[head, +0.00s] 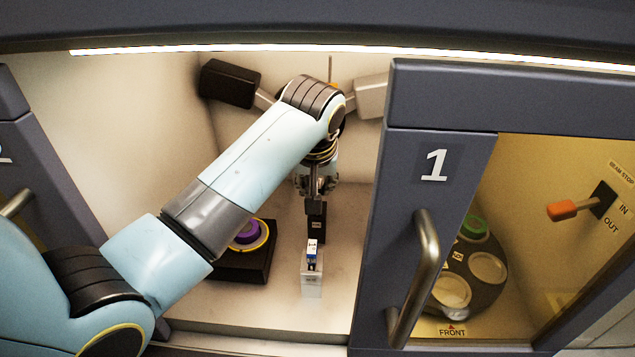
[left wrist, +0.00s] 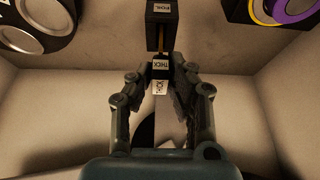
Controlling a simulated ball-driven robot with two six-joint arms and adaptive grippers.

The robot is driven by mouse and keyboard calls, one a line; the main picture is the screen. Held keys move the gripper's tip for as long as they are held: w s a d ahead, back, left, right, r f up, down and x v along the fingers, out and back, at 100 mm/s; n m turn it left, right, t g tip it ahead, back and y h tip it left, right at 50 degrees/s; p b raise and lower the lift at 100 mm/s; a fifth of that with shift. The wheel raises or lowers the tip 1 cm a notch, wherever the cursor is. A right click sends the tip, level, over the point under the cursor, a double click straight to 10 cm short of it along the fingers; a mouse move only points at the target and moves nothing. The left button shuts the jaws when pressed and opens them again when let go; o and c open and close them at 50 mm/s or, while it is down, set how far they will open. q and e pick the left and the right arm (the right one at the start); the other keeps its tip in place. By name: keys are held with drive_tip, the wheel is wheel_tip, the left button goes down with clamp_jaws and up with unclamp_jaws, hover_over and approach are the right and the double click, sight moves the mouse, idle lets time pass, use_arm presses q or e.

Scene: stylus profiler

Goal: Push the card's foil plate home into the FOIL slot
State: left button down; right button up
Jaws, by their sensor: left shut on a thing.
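My left gripper (head: 315,196) reaches down into the open bay. In the left wrist view its fingers (left wrist: 160,72) close around the card (left wrist: 161,65), a small dark piece marked THICK with a pale tag below it. A black block (left wrist: 160,14) labelled FOIL lies straight ahead of the card. A thin copper-coloured strip shows between the two, lined up with the block; I cannot tell how far it enters the slot. In the head view a black labelled block (head: 316,225) shows directly under my fingertips. My right gripper is in neither view.
A purple button (head: 248,234) on a black base stands left of the gripper. A pale block (head: 312,284) with a blue-and-white top stands in front. Door 1 (head: 432,190) with its handle closes off the right; a round sample carousel (head: 480,285) shows behind it.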

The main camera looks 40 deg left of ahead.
use_arm(q)
drive_tip(key=shift+f+b, duration=0.35)
drive_tip(key=shift+f, duration=1.05)
drive_tip(key=c, duration=1.2)
unclamp_jaws()
drive_tip(key=shift+c, duration=0.4)
wheel_tip(320, 180, up, 3)
drive_tip(key=p, duration=0.3)
drive_tip(key=shift+f, duration=0.2)
drive_tip(key=shift+r, duration=2.15)
